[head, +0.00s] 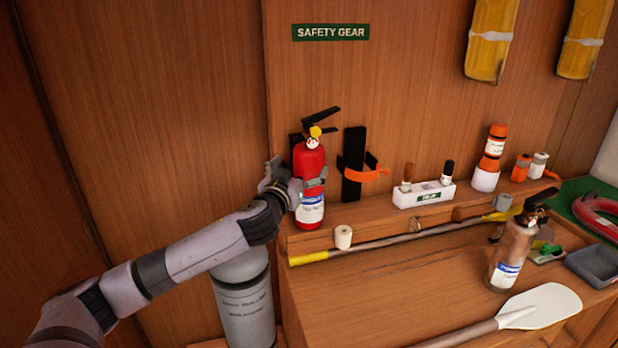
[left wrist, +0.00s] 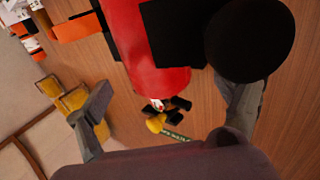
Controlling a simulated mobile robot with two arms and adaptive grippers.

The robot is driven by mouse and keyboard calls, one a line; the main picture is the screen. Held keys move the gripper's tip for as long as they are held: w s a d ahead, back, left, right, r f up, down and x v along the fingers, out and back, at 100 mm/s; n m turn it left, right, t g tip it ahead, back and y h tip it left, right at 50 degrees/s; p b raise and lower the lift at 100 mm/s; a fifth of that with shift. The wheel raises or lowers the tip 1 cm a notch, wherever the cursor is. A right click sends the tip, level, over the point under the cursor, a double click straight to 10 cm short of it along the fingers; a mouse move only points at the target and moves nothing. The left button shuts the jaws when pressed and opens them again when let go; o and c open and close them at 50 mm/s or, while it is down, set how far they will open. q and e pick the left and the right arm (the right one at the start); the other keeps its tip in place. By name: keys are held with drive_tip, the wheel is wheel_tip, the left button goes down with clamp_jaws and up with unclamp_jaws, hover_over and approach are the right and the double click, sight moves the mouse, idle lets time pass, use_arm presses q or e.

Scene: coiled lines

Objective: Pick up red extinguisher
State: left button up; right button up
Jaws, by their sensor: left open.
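The red extinguisher (head: 309,160) stands upright at the left end of the wooden ledge, with a black handle, a yellow part at its neck and a white-blue label. My left gripper (head: 296,181) is open at its body, one finger on each side. Whether the fingers touch it cannot be told. In the left wrist view the red body (left wrist: 150,50) passes above and between the open fingers (left wrist: 170,108), with black parts covering some of it. My right gripper is not in view.
A black bracket with an orange strap (head: 355,165) is just right of the extinguisher. A small white roll (head: 343,237) and a yellow-ended pole (head: 400,238) lie in front. A grey cylinder (head: 245,300) stands below my arm. A silvery-brown extinguisher (head: 513,250) and paddle (head: 540,306) are at right.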

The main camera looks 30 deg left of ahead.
use_arm(q)
drive_tip(key=shift+w, duration=0.2)
drive_tip(key=shift+w+r, duration=0.1)
drive_tip(key=shift+w, duration=0.15)
drive_tip(key=p+x, duration=0.3)
drive_tip(key=x, duration=0.1)
drive_tip(key=shift+w, duration=0.4)
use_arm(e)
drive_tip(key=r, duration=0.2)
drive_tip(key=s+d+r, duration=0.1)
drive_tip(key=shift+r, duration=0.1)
use_arm(q)
drive_tip(key=shift+c, duration=0.6)
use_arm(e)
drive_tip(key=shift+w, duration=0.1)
